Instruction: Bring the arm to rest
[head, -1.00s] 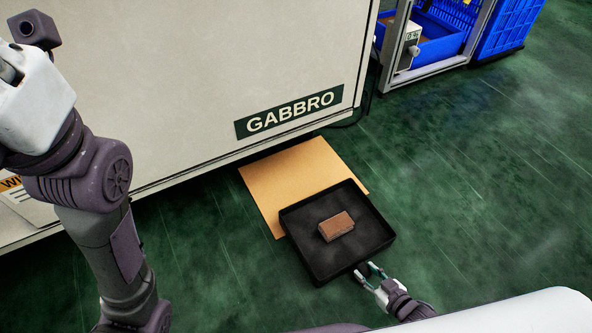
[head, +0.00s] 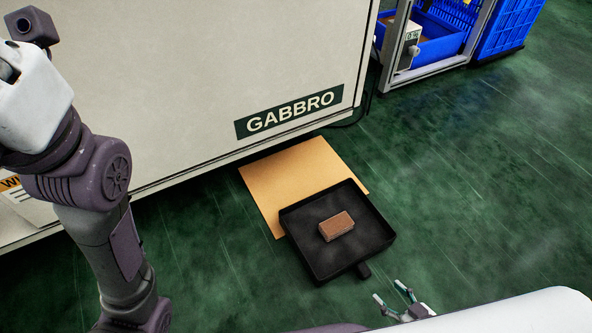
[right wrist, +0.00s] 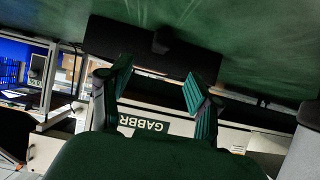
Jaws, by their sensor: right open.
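My right gripper (head: 391,293) is open and empty near the bottom of the head view, below and to the right of the black tray (head: 372,222), clear of it. In the right wrist view its two fingers (right wrist: 159,92) stand apart with nothing between them, and the dark tray (right wrist: 130,38) shows beyond them. A brown block (head: 337,226) lies in the tray. My left arm (head: 105,205) is at the left of the head view; its gripper jaws cannot be made out there.
The tray overlaps a tan board (head: 285,175) on the green floor. A pale machine marked GABBRO (head: 230,60) stands behind. A framed stand with a blue bin (head: 435,45) and a blue crate (head: 508,25) are at the upper right. The floor (head: 480,190) at right is clear.

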